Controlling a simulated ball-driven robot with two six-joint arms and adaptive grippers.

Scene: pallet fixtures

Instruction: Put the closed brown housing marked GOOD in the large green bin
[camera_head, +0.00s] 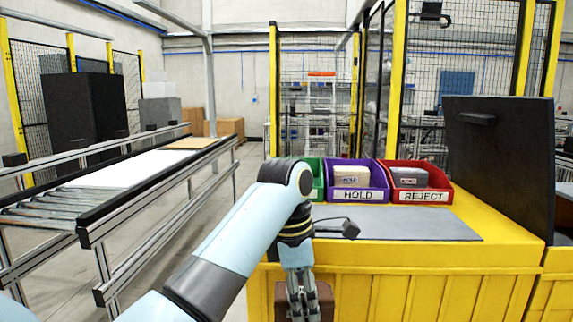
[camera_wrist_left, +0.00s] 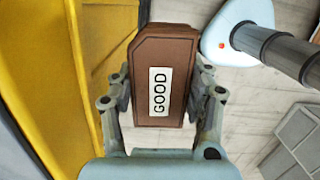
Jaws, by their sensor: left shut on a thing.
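The brown housing (camera_wrist_left: 173,53) is closed and carries a white label reading GOOD in the left wrist view. My left gripper (camera_wrist_left: 160,100) is shut on it, one finger on each side. In the head view the left gripper (camera_head: 303,292) points down in front of the yellow bench, with part of the housing (camera_head: 326,300) showing behind the fingers. The green bin (camera_head: 318,180) stands on the bench, left of the purple bin. My left arm hides most of it, so its inside and label cannot be seen. My right gripper is not in view.
A purple HOLD bin (camera_head: 384,187) and a red REJECT bin (camera_head: 432,188) each hold a box. A grey mat (camera_head: 420,226) with a small dark cabled device (camera_head: 349,229) covers the bench (camera_head: 500,250). A black panel (camera_head: 500,160) stands right; a conveyor (camera_head: 85,235) runs left.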

